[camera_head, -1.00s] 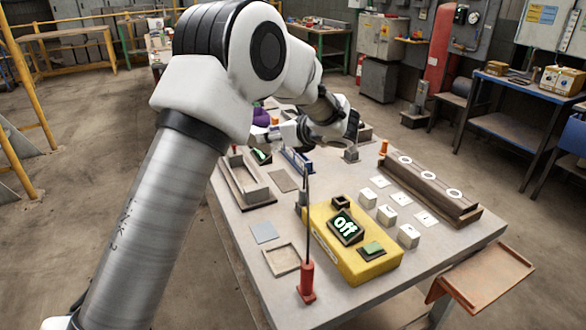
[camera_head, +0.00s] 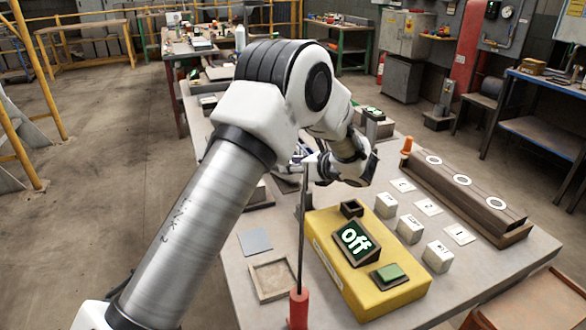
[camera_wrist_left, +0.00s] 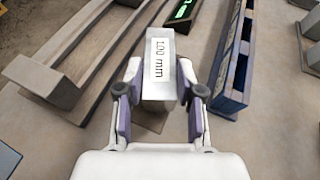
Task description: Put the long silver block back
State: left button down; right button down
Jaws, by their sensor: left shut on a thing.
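In the left wrist view, the long silver block (camera_wrist_left: 160,50) carries a white label reading "100 mm". My left gripper (camera_wrist_left: 160,105) is shut on its near end, with one finger on each side. The block points away from the gripper, above the table; I cannot tell how high. In the head view, my left arm (camera_head: 185,230) reaches across the table, and its wrist hides most of the block. My right gripper is in neither view.
A yellow "off" box (camera_head: 345,285), a thin rod on a red base (camera_head: 298,310), several white blocks (camera_head: 410,228) and a brown rack (camera_head: 450,195) occupy the table's near part.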

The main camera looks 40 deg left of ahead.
pick_arm(q)
jog(key=shift+f, duration=0.3)
jog(key=c, duration=0.7)
grip_release()
jog(key=v, duration=1.1)
jog(key=shift+r, duration=0.1)
jog(key=shift+s+d+r, duration=0.1)
jog(key=shift+d, duration=0.4)
